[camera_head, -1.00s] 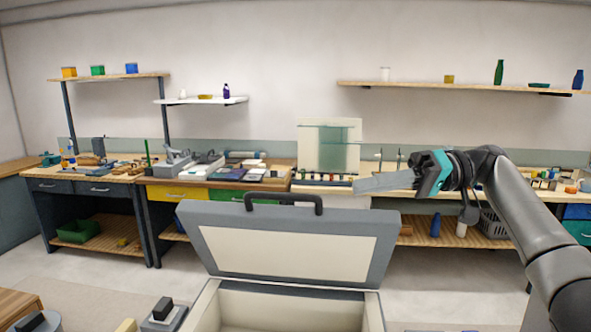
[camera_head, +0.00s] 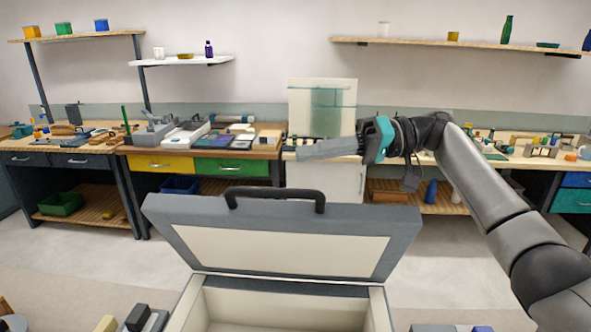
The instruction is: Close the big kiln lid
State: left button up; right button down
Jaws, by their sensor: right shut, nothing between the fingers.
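The big kiln lid (camera_head: 280,250) stands open, tilted up from the kiln, with its cream inner face and grey rim towards me. A black handle (camera_head: 275,192) sits on its upper edge. The kiln body (camera_head: 290,308) below shows its open, pale inside; its lower part is cut off by the frame. My right gripper (camera_head: 302,152) comes in from the right. Its grey fingers are shut and empty, pointing left, above the handle in the picture and apart from it. My left gripper is not in view.
Workbenches line the back wall, with a yellow drawer (camera_head: 160,164), a green drawer (camera_head: 232,167) and many tools. Wall shelves (camera_head: 460,47) hold small bottles and boxes. A dark block (camera_head: 138,318) lies at the lower left.

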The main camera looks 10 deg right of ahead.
aim_at(295, 205)
jog(key=a, duration=0.1)
jog(key=s+a+f+p, duration=0.1)
jog(key=a, duration=0.1)
jog(key=shift+s+f, duration=0.5)
jog(key=shift+s, duration=0.2)
jog(key=shift+s+a+f, duration=0.15)
jog(key=shift+s+f, duration=0.2)
jog(key=shift+s, duration=0.05)
